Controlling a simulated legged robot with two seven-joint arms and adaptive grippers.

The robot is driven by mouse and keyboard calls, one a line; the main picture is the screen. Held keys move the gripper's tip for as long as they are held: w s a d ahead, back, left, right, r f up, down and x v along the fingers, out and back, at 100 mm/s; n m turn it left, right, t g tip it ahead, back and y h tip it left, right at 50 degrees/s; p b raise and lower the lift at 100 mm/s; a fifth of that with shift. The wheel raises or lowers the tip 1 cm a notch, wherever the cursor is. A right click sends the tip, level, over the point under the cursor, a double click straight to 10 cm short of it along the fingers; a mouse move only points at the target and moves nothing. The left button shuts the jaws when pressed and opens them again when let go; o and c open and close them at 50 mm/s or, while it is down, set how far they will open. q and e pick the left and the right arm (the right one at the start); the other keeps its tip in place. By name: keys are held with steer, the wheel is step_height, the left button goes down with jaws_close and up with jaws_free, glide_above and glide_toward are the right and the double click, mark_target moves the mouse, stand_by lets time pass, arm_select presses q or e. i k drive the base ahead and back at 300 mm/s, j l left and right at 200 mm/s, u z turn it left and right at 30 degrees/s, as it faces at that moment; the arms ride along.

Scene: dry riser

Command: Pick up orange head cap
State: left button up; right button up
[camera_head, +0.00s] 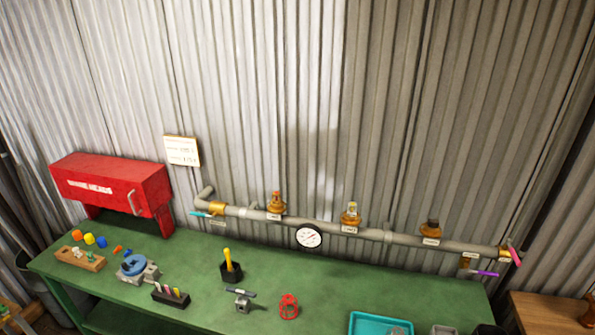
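A smaller orange piece (117,250) lies to the right of the row. Which orange piece is the head cap is not labelled, but the leftmost one looks most like a cap. Neither of my grippers is in view.
A wooden block with small fittings (80,259) and a blue round fixture (134,265) stand close to the caps. A red cabinet (113,188) stands behind them. A grey pipe with a gauge (309,237) runs along the bench's back. A teal tray (378,325) is front right.

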mark_target(77, 236)
steer(key=u, duration=1.55)
steer(key=z, duration=1.35)
steer(key=i+j, duration=0.1)
steer(key=j, duration=0.25)
steer(key=i+j+z, duration=0.15)
steer(key=j, duration=0.25)
steer(key=i+j, duration=0.1)
steer(key=j, duration=0.25)
steer(key=j+z, duration=0.15)
steer(key=j, duration=0.25)
steer(key=i, duration=0.05)
